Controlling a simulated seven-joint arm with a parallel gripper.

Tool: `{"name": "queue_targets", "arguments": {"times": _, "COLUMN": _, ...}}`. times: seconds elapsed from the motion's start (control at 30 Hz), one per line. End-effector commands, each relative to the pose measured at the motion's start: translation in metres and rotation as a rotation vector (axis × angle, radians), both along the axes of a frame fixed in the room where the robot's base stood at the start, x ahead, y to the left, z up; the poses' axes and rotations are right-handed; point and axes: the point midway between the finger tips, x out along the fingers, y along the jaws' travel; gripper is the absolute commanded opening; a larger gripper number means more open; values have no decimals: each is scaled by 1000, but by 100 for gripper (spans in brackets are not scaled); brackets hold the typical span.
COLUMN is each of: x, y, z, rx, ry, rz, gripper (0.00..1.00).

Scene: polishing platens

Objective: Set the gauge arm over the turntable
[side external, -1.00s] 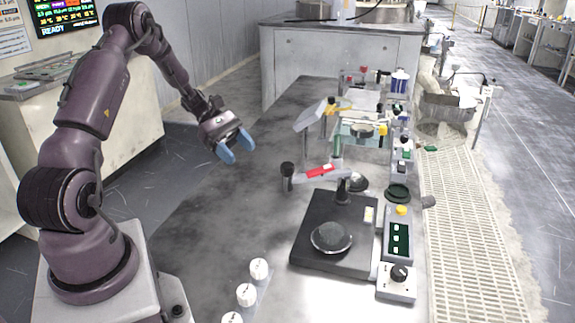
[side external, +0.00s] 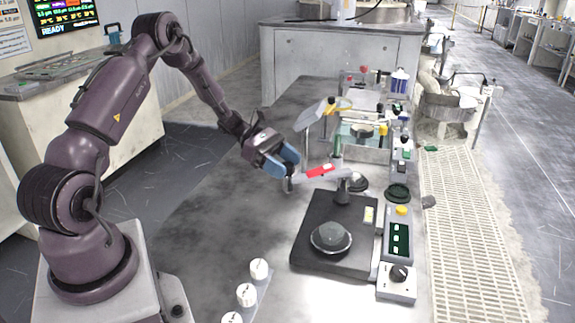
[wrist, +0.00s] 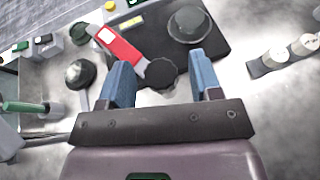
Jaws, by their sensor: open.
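The gauge arm (side external: 321,171) is a grey bar with a red label, mounted on a post at the back of a black base (side external: 305,259). It points left, beside the turntable rather than over it. The turntable (side external: 331,237) is a round grey disc on that base. My gripper (side external: 287,166) is open at the arm's free end and largely hides the dark knob there. In the wrist view the gauge arm (wrist: 118,42) ends in the black knob (wrist: 160,72), which appears between my open blue fingers (wrist: 158,59). Contact cannot be told. The turntable (wrist: 188,24) lies beyond.
White round pieces (side external: 246,294) stand in a row at the front. A control box with green displays (side external: 399,237) and a knob box (side external: 397,281) sit right of the base. A tilted panel on a stand (side external: 315,115) is behind. The table's left part is clear.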

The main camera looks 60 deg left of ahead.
Motion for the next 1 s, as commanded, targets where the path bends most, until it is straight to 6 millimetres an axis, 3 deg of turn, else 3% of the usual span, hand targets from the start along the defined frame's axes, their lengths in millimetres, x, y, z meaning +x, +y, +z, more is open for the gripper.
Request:
{"name": "queue_targets", "arguments": {"times": 0.4, "x": 4, "y": -8, "z": -4, "rx": 0, "ry": 1, "rz": 0, "gripper": 58}}
{"name": "queue_targets", "arguments": {"times": 0.67, "x": 4, "y": -7, "z": -3, "rx": 0, "ry": 0, "rz": 1, "gripper": 0}}
{"name": "queue_targets", "arguments": {"times": 1.0, "x": 2, "y": -13, "z": -3, "rx": 0, "ry": 0, "rz": 39, "gripper": 0}}
